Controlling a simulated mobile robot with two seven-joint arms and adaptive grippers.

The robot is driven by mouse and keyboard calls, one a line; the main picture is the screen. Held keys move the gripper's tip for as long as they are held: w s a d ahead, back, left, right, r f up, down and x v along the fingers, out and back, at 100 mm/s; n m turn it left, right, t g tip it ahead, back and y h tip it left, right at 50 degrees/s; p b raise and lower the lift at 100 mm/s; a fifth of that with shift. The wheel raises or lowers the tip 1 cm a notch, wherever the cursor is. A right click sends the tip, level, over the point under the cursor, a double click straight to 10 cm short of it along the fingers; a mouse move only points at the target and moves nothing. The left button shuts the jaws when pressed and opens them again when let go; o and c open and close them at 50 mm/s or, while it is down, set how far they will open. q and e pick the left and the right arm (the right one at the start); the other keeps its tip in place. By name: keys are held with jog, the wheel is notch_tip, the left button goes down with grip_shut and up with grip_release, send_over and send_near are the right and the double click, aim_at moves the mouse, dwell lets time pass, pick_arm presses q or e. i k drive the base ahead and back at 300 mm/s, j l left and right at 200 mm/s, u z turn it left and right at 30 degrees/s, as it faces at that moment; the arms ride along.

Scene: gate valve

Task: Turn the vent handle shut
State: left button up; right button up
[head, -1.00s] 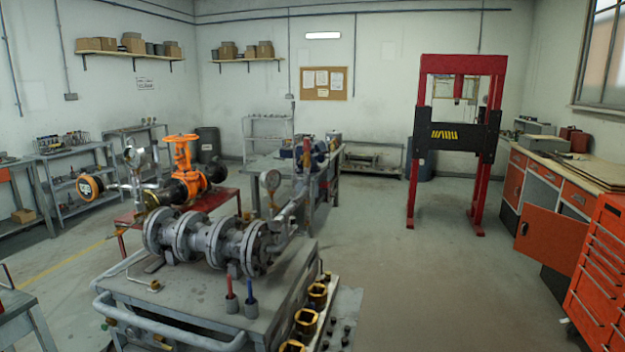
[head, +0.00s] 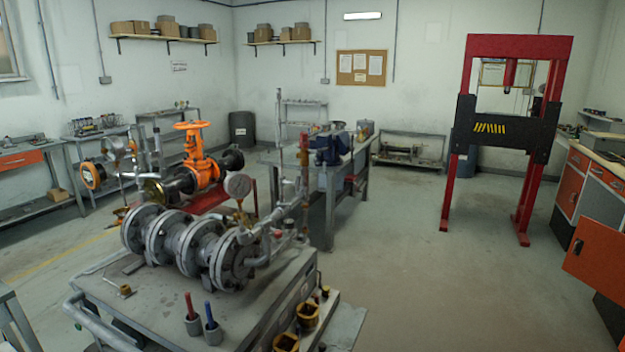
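A grey flanged pipe assembly (head: 190,245) lies on a metal cart (head: 225,295). A pressure gauge (head: 238,187) stands on thin piping at its right end. A vertical pipe (head: 304,178) with a small reddish fitting rises there. Behind is an orange gate valve (head: 200,165) with an orange handwheel (head: 193,126) on top and dark flanged ends. I cannot tell for sure which small part is the vent handle, or how it is turned. Neither of my grippers is in view.
Red and blue-handled tools stand in small cups (head: 202,325) on the cart. Brass-coloured fittings (head: 306,315) sit at its right edge. A workbench with a blue vise (head: 330,148) stands behind. A red press (head: 515,130) is at right. The floor between is clear.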

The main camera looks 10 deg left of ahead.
aim_at(297, 182)
jog(key=i+l, duration=0.35)
jog(key=l, duration=0.15)
jog(key=i+l+u, duration=0.1)
jog(key=i+l, duration=0.3)
jog(key=l, duration=0.1)
